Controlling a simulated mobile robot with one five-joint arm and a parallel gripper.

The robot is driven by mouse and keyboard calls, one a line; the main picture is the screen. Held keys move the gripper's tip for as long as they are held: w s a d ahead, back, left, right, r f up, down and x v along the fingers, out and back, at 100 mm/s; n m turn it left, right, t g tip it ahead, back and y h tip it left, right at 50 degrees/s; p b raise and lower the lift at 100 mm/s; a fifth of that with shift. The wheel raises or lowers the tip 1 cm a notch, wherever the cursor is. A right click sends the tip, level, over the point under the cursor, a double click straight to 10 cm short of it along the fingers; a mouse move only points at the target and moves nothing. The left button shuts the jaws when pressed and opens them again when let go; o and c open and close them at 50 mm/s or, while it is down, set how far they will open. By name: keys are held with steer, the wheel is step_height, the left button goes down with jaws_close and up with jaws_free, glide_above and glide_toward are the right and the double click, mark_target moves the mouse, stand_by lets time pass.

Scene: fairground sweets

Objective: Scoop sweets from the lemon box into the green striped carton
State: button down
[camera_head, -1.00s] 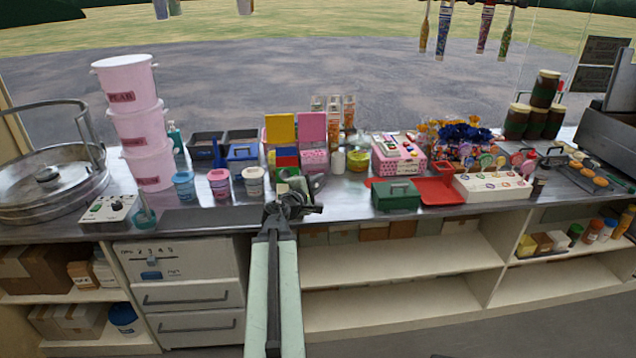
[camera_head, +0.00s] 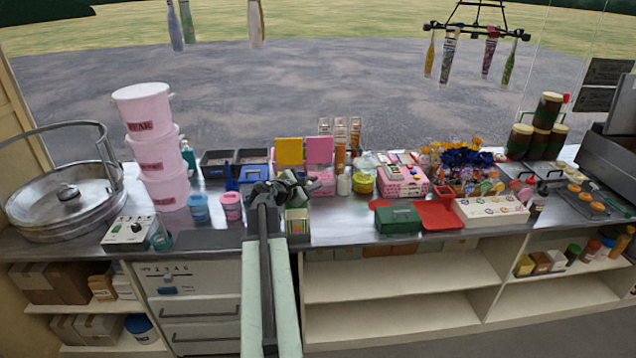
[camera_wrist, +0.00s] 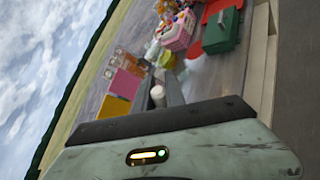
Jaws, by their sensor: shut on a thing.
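The lemon box appears to be the one with the upright yellow lid (camera_head: 289,151), beside a pink lid at the back of the counter; its inside is hidden. The yellow lid also shows in the wrist view (camera_wrist: 125,84). A small green and cream striped carton (camera_head: 298,224) stands upright near the counter's front edge. My gripper (camera_head: 284,191) is above and behind this carton, in front of the lidded boxes.
A white bottle (camera_head: 344,185) and a yellow tub (camera_head: 362,184) stand right of the gripper. A green cash box (camera_head: 397,218) and a red tray (camera_head: 437,214) are further right. Stacked pink tubs (camera_head: 160,155) and small blue and pink pots are left. The dark mat (camera_head: 205,240) is clear.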

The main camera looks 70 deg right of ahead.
steer(key=shift+w+d+r+n, duration=0.2)
steer(key=shift+w+r+n, duration=0.15)
steer(key=shift+r, duration=0.2)
steer(key=w+d+r+n+g+y+p, duration=0.2)
steer(key=w+d+r+n+p, duration=0.1)
steer(key=w+d+n+p, duration=0.1)
steer(key=shift+w+r+p, duration=0.25)
steer(key=shift+w+p, duration=0.25)
steer(key=shift+w, duration=0.4)
